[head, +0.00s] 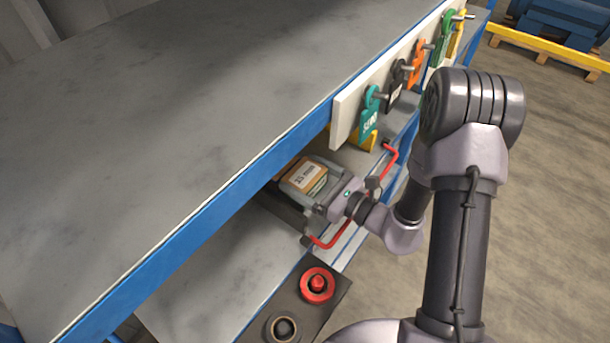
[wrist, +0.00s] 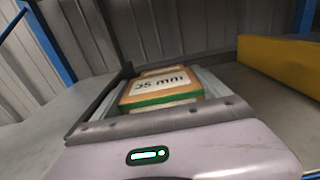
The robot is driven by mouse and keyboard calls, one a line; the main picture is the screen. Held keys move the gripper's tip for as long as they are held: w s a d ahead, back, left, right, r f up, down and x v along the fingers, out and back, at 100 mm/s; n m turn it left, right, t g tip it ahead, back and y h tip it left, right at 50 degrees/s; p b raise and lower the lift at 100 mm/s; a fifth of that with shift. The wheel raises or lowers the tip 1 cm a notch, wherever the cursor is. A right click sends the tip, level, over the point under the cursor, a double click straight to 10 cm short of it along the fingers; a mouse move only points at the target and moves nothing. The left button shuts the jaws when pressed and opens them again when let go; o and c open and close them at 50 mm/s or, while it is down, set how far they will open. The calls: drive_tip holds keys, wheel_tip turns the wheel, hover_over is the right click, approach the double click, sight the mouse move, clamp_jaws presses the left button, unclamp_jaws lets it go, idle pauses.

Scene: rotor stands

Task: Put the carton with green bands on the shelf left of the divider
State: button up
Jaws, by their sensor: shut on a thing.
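The carton with green bands (head: 306,177) is brown with a white label. It also shows in the wrist view (wrist: 162,90), where the label reads 35 mm and a green band runs along its near edge. My gripper (head: 300,174) is shut on the carton, with a finger on either side, reaching in under the upper deck. The lower shelf (head: 215,268) is grey; I cannot tell whether the carton touches it. A yellow block (wrist: 285,66), possibly the divider, stands to the right of the carton and apart from it. The carton's underside is hidden.
The upper deck (head: 160,110) with a blue edge overhangs the shelf. A white board (head: 345,116) with hanging coloured tags is at its right. A red button (head: 317,284) is in front. Shelf left of the carton looks clear.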

drive_tip(key=shift+f+b, duration=0.5)
drive_tip(key=shift+f, duration=0.1)
drive_tip(key=o, duration=1.4)
drive_tip(key=shift+r, duration=0.1)
drive_tip(key=shift+r+p, duration=0.2)
drive_tip(key=shift+p, duration=0.1)
drive_tip(key=shift+r+p, duration=0.6)
drive_tip(key=p+v, duration=0.1)
drive_tip(key=v, duration=1.1)
drive_tip(key=s+a+r+n+g+h, duration=0.3)
drive_tip(key=s+a+r+n+g, duration=0.55)
drive_tip(key=s+n+g, duration=0.45)
drive_tip(key=s+d+r+n+t+h+b, duration=0.1)
drive_tip(key=d+r+n+t+h, duration=0.6)
drive_tip(key=d+n+h, duration=0.1)
drive_tip(key=shift+s+t+h+b, duration=0.3)
drive_tip(key=shift+s+t+h, duration=0.1)
drive_tip(key=shift+h, duration=0.2)
